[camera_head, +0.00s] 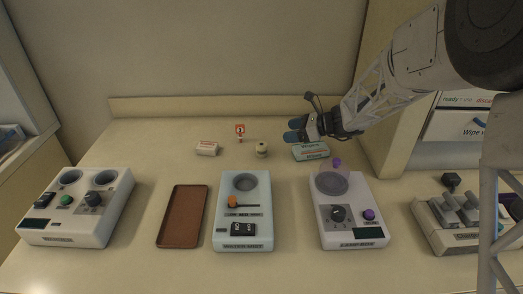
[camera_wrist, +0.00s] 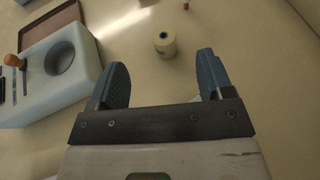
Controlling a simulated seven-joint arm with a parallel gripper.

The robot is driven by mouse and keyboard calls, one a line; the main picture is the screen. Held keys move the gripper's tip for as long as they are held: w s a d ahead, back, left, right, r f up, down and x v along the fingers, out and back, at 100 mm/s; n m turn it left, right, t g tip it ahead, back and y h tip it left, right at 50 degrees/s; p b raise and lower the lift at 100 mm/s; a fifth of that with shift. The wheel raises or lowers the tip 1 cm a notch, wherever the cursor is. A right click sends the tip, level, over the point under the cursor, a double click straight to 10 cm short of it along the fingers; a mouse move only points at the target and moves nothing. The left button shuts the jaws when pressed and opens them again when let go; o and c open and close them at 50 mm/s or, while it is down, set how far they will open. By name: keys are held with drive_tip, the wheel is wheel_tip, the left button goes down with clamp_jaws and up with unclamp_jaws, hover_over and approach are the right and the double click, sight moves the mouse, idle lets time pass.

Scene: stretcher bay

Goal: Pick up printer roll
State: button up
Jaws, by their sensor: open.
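The printer roll is a small cream roll with a dark core hole. It stands on the counter in the wrist view (camera_wrist: 165,44), ahead of and between my fingers but beyond their tips. In the head view the roll (camera_head: 262,150) stands at the back middle of the counter. My gripper (camera_head: 292,131) is above the counter to the right of the roll, with blue fingers pointing left. In the wrist view my gripper (camera_wrist: 162,78) is open, with nothing between its fingers.
A pale blue device (camera_head: 242,212) stands in front of the roll. A brown tray (camera_head: 182,215) lies left of it. A white device (camera_head: 348,210) stands to the right.

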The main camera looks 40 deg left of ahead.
approach(260, 147)
drive_tip(key=shift+w+d+f, duration=0.1)
drive_tip(key=shift+w+f, duration=0.1)
drive_tip(key=shift+w, duration=0.4)
drive_tip(key=shift+w+d+f, duration=0.1)
drive_tip(key=shift+w+f, duration=0.15)
drive_tip(key=shift+w, duration=0.35)
drive_tip(key=shift+a, duration=0.1)
drive_tip(key=shift+x, duration=2.95)
drive_tip(key=shift+s, duration=0.1)
drive_tip(key=shift+x, duration=2.95)
drive_tip(key=c, duration=1)
